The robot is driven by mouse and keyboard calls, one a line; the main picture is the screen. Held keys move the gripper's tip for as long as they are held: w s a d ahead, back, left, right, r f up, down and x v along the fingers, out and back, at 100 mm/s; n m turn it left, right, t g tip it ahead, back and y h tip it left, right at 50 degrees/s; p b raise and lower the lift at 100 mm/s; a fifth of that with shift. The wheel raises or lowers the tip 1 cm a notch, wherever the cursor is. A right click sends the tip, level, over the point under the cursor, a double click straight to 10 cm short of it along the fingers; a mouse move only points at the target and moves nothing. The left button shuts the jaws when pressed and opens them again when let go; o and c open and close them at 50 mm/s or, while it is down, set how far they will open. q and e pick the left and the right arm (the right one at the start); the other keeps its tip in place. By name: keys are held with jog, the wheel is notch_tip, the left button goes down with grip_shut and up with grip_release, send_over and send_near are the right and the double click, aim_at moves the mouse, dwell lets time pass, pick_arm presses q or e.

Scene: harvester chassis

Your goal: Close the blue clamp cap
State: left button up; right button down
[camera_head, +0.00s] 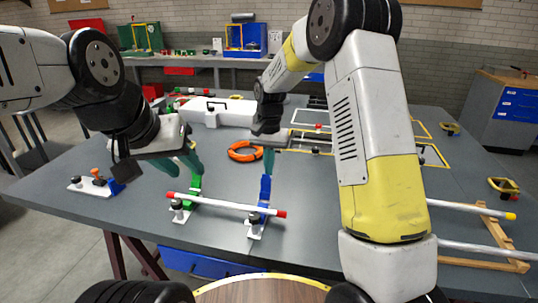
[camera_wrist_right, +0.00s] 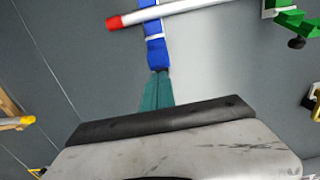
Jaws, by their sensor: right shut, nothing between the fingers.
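The blue clamp (camera_head: 265,190) stands near the table's front edge, with a white base and dark knob. Its blue cap extends to the far side of the rod; it also shows in the right wrist view (camera_wrist_right: 156,52). A pale rod with red ends (camera_head: 228,205) lies across the blue clamp and the green clamp (camera_head: 195,187). My right gripper (camera_head: 268,163) is shut and empty, its teal fingertips at the far end of the blue cap; contact is unclear. My left gripper (camera_head: 180,163) is open, its teal fingers apart above the table near the green clamp.
A small white-based clamp with orange and blue parts (camera_head: 97,183) sits at the left. An orange ring (camera_head: 245,152) lies behind the clamps. Metal rods on a wooden rack (camera_head: 490,240) are at the right. A white box (camera_head: 215,112) stands further back.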

jog(key=shift+s+r, duration=0.15)
jog(key=shift+s, duration=0.25)
jog(key=shift+s+a, duration=0.1)
